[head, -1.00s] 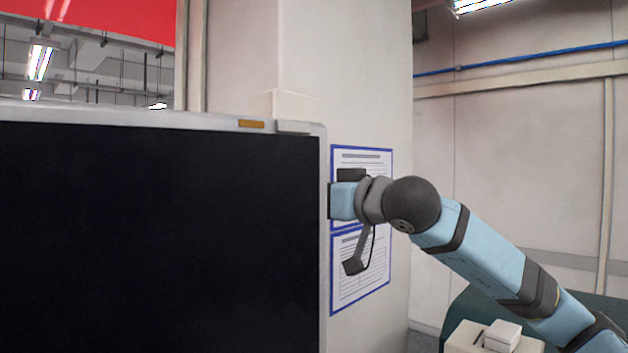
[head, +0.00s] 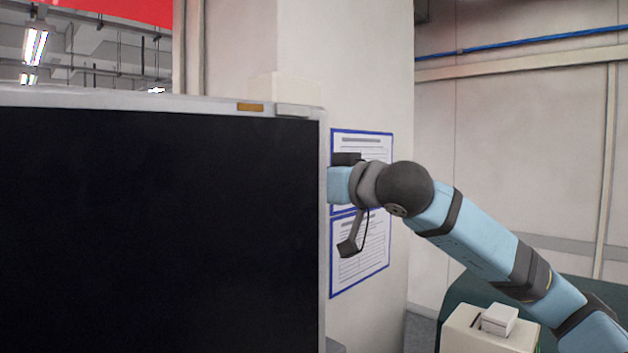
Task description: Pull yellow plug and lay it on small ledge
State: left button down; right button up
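No yellow plug and no small ledge can be made out in the head view. My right arm comes in from the lower right, and its wrist end reaches behind the right edge of a large black panel (head: 160,230) with a pale frame. The panel hides my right gripper and whatever is at it. My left arm and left gripper are not in view.
A small orange block or label (head: 250,107) sits on the panel's top edge. Blue-framed papers (head: 376,240) hang on a pale pillar (head: 345,70) behind my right wrist. A cream box (head: 465,335) stands at the bottom right, below my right arm.

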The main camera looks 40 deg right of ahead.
dwell(0.5)
jog(key=shift+c, duration=0.6)
grip_shut()
jog(key=shift+s+f+b, duration=0.1)
jog(key=shift+s+b, duration=0.15)
jog(key=shift+b, duration=0.15)
jog(key=shift+s+d+b, duration=0.1)
jog(key=shift+s+b, duration=0.25)
jog(key=shift+s, duration=0.4)
jog(key=shift+s+d+b, duration=0.15)
jog(key=shift+s+b, duration=1.35)
jog(key=shift+s, duration=0.5)
